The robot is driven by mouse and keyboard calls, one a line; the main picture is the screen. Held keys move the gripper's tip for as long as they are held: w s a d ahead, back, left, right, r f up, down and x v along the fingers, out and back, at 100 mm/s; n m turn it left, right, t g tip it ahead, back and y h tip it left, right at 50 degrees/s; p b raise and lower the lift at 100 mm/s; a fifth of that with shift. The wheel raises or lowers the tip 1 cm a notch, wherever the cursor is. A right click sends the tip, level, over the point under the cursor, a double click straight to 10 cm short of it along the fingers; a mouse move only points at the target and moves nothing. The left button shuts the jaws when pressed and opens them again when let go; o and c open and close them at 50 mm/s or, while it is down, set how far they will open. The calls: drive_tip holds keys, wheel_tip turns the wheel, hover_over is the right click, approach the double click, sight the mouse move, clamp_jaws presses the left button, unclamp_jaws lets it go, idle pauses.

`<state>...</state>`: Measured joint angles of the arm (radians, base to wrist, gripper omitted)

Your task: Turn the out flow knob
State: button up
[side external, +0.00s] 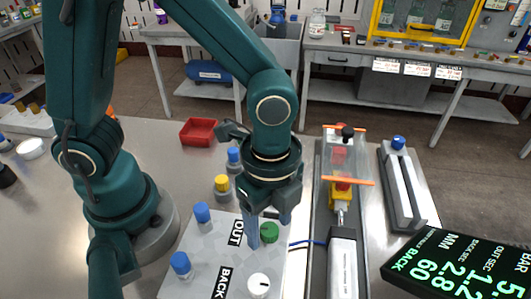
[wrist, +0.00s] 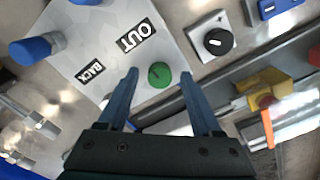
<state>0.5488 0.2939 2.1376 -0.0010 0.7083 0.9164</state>
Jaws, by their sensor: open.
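The out flow knob (side external: 269,232) is a round green knob beside the OUT label (side external: 237,233) on a light grey panel (side external: 201,251). It also shows in the wrist view (wrist: 160,75), with a dark pointer mark on top. My gripper (wrist: 158,82) is open and points down at the panel. In the wrist view the green knob lies between the two blue fingertips, with a visible gap on each side. Whether the fingertips reach down to the knob's height I cannot tell.
A white knob (side external: 258,286) sits by the BACK label (side external: 224,284). Blue-capped posts (side external: 180,263) stand along the panel's left side. To the right is the cylinder rig (side external: 342,245) with orange bars, then a lit display (side external: 460,270). A red tray (side external: 198,132) lies behind.

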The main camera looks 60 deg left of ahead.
clamp_jaws()
drive_tip(key=shift+n, duration=0.3)
drive_tip(key=n, duration=0.4)
drive_tip(key=shift+n, duration=0.3)
drive_tip(key=n, duration=0.4)
drive_tip(key=shift+n, duration=0.3)
drive_tip(key=n, duration=0.5)
drive_tip(key=shift+n, duration=2.5)
